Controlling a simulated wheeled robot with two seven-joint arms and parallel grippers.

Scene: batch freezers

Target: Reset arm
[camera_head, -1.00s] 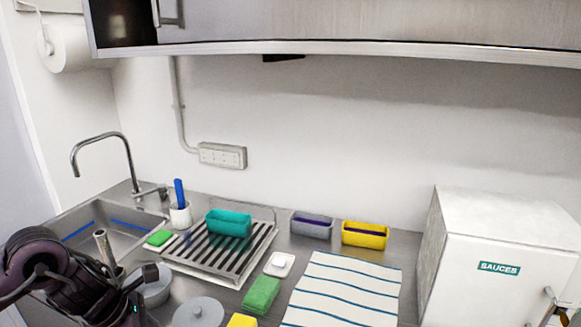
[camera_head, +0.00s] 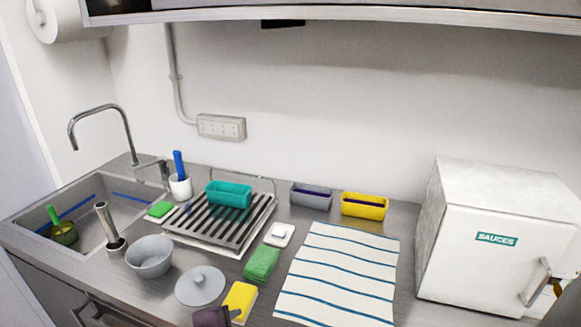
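Neither gripper can be made out in the head view. A dark purple piece (camera_head: 212,317) is cut off by the bottom edge, just left of the yellow sponge (camera_head: 239,299); I cannot tell what it is. The counter holds a grey bowl (camera_head: 149,258), a round grey lid (camera_head: 200,287), a green sponge (camera_head: 262,263) and a striped cloth (camera_head: 340,274). A teal container (camera_head: 229,194) stands on the slatted drying rack (camera_head: 196,229).
The sink (camera_head: 45,218) at left holds a green item (camera_head: 63,230). A tall faucet (camera_head: 103,110) rises behind it. A white sauces fridge (camera_head: 492,267) stands at right. Grey (camera_head: 311,196) and yellow (camera_head: 363,205) containers stand by the wall. A cupboard (camera_head: 330,16) overhangs above.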

